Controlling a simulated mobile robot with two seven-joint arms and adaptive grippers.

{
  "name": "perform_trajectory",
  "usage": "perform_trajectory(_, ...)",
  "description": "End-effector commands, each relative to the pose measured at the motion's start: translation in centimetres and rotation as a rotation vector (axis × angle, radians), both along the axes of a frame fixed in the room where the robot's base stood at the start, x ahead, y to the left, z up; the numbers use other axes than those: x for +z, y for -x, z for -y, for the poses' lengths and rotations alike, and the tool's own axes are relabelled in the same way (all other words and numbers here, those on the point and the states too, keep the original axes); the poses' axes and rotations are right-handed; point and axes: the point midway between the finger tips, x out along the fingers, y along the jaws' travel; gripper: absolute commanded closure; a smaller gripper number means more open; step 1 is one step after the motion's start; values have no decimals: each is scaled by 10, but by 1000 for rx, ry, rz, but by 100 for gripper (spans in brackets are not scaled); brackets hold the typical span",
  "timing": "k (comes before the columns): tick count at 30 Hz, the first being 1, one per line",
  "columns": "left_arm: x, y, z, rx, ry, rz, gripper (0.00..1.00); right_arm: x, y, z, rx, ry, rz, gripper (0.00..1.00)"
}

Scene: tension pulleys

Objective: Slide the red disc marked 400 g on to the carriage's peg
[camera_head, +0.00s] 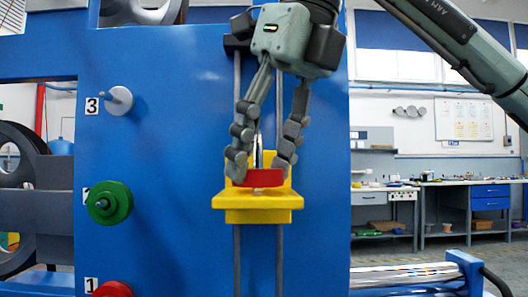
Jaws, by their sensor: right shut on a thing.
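My right gripper (261,170) comes down from above and is shut on a red disc (263,179), one finger at each side. The disc lies flat, seen edge-on, just over the shelf of the yellow carriage (230,203). A thin silvery upright piece shows behind the disc between the fingers; I cannot tell whether the disc is around the peg. No marking is readable on the disc. Another red disc (113,290) is at the bottom edge by label 1. My left gripper is not in view.
The blue panel (170,200) carries a bare peg (118,101) by label 3 and a green disc (109,203) by label 2. Vertical rails (237,260) run behind the carriage. Dark wheels (15,160) stand at the left. Benches (470,184) are far off at the right.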

Motion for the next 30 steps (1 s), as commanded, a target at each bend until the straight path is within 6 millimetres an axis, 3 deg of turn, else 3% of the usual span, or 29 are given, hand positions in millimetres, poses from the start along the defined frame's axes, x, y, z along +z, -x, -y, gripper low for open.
perform_trajectory(24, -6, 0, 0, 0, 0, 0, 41, -10, 0, 0, 1, 2, -2, 96)
perform_trajectory(25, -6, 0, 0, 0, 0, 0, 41, -10, 0, 0, 1, 2, -2, 47)
perform_trajectory(30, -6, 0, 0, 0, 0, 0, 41, -10, 0, 0, 1, 2, -1, 26)
